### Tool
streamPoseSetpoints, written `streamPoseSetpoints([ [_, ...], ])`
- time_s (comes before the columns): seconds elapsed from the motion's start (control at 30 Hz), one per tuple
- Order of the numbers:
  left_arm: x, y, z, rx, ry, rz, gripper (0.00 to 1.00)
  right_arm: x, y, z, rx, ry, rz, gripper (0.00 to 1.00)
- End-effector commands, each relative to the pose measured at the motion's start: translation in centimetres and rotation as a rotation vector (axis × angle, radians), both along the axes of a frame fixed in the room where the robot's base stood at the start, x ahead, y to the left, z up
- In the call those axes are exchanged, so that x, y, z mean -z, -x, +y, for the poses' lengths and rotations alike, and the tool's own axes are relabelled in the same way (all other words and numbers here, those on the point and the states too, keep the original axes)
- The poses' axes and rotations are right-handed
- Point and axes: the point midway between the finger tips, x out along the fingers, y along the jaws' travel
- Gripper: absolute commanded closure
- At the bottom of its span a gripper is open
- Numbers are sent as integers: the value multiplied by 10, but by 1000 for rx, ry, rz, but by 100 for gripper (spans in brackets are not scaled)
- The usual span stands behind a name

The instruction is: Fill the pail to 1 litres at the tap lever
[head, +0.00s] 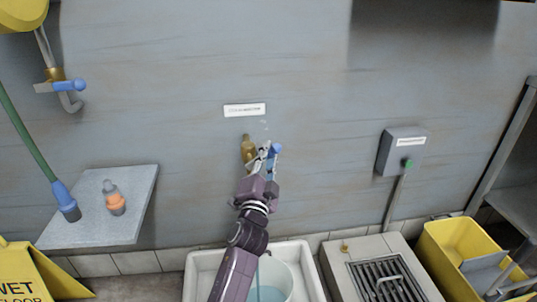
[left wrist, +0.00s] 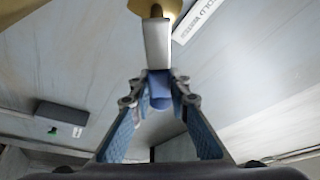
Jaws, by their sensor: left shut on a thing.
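The brass tap (head: 248,148) is on the wall under a white label. Its lever shows in the left wrist view as a silver bar (left wrist: 157,45) with a blue end (left wrist: 158,88); the blue end also shows in the head view (head: 276,150). My left gripper (head: 268,160) is shut on the lever's blue end, which lies between its fingertips (left wrist: 160,82). The pale pail (head: 287,272) stands below in a white sink, partly hidden by my left arm. I cannot read the level. My right gripper is out of view.
The white sink (head: 310,262) stands against the wall. A second tap with a blue lever (head: 68,86) is at upper left. A shelf (head: 135,205) holds an orange-banded bottle (head: 115,203). A grey box with a green button (head: 402,152) and a yellow bucket (head: 440,250) are at right.

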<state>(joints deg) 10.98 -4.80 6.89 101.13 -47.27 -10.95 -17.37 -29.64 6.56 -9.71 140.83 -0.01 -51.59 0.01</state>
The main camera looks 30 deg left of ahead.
Motion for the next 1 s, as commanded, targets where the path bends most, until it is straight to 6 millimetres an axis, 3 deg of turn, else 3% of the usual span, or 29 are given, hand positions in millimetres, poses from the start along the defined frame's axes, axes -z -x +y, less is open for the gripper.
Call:
streamPoseSetpoints([
  [0.1, -3, 0, -3, 5, -1, -6, 100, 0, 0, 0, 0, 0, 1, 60],
  [0.13, -3, 0, -3, 5, -1, -6, 83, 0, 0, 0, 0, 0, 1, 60],
  [0.3, -2, 0, -2, 4, -1, -4, 65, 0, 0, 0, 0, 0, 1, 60],
  [0.67, 2, 5, -2, 1, -1, 1, 65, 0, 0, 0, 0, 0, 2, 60],
  [1.0, 12, 51, -16, 2, 0, 0, 65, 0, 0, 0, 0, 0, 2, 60],
])
